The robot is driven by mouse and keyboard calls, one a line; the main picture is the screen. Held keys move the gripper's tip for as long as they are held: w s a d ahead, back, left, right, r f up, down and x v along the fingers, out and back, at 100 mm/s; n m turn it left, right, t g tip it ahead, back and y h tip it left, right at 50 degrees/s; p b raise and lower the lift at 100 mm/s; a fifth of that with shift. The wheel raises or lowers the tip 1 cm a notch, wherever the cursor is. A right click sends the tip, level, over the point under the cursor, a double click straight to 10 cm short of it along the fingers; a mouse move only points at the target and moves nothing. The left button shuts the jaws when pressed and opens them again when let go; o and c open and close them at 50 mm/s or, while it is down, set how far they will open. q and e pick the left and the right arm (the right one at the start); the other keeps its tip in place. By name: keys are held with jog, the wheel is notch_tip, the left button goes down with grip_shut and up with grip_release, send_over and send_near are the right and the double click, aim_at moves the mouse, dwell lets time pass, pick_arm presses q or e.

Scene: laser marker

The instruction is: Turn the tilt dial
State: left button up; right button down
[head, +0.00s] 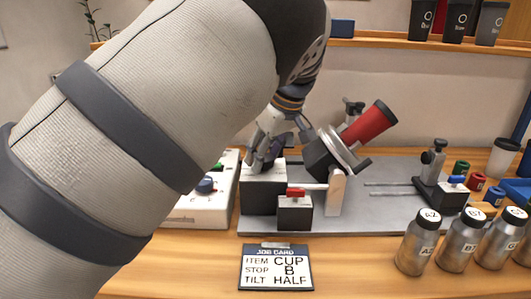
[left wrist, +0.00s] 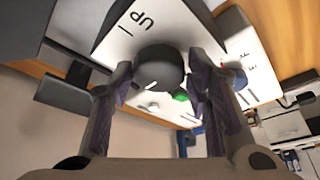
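The tilt dial (left wrist: 158,67) is a dark round knob with a pale pointer line, on a white face marked "UP". In the left wrist view it sits between the two fingers of my left gripper (left wrist: 160,85). The fingers are apart, one on each side, with small gaps to the knob. In the head view my left gripper (head: 262,150) is over the white-topped block (head: 264,194), hiding the dial. A red cup (head: 369,122) is held tilted in the rotary fixture (head: 338,152). The job card (head: 276,269) reads CUP, stop B, tilt HALF. My right gripper is out of view.
A white control box (head: 207,211) with a blue knob stands left of the block. A red-handled stop (head: 295,208) is in front. A blue-handled slide (head: 442,190) and several metal bottles (head: 417,243) stand at right. My left arm covers the left side.

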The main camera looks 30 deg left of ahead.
pick_arm(q)
jog(key=shift+o, duration=0.5)
jog(key=shift+r, duration=0.2)
jog(key=v, duration=1.1)
jog(key=shift+d+r, duration=0.25)
jog(key=shift+r, duration=0.05)
jog(key=shift+r, duration=0.1)
notch_tip(320, 180, up, 7)
